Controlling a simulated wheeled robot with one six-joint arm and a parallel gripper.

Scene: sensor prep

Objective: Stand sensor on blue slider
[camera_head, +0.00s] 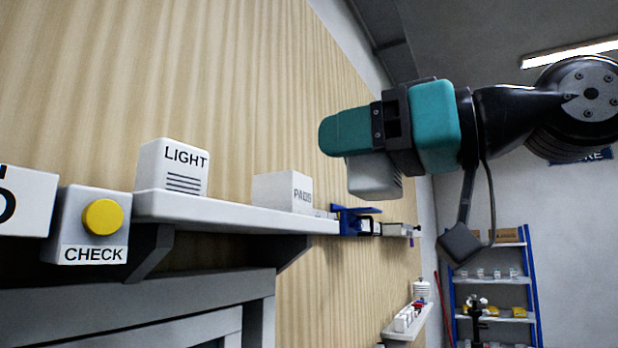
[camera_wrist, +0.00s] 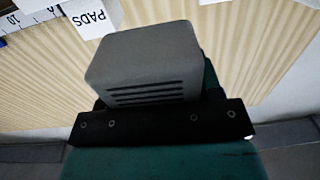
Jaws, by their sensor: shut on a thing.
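My gripper (camera_head: 372,142) is raised to the right of the wall shelf's PADS box. It is shut on a pale grey, round-cornered sensor (camera_head: 374,178), which hangs below the teal jaws. In the wrist view the sensor (camera_wrist: 150,55) shows dark slots on the side facing the camera; any label on it is hidden. A blue piece (camera_head: 352,219), seemingly the blue slider, is at the far end of the shelf, below the sensor in the picture. The sensor appears apart from it.
A slotted white LIGHT box (camera_head: 172,168) and a PADS box (camera_head: 283,192) stand on the white shelf (camera_head: 220,211). A CHECK box with a yellow button (camera_head: 103,217) is at left. Farther back are a lower shelf (camera_head: 408,322) and a blue rack (camera_head: 492,281).

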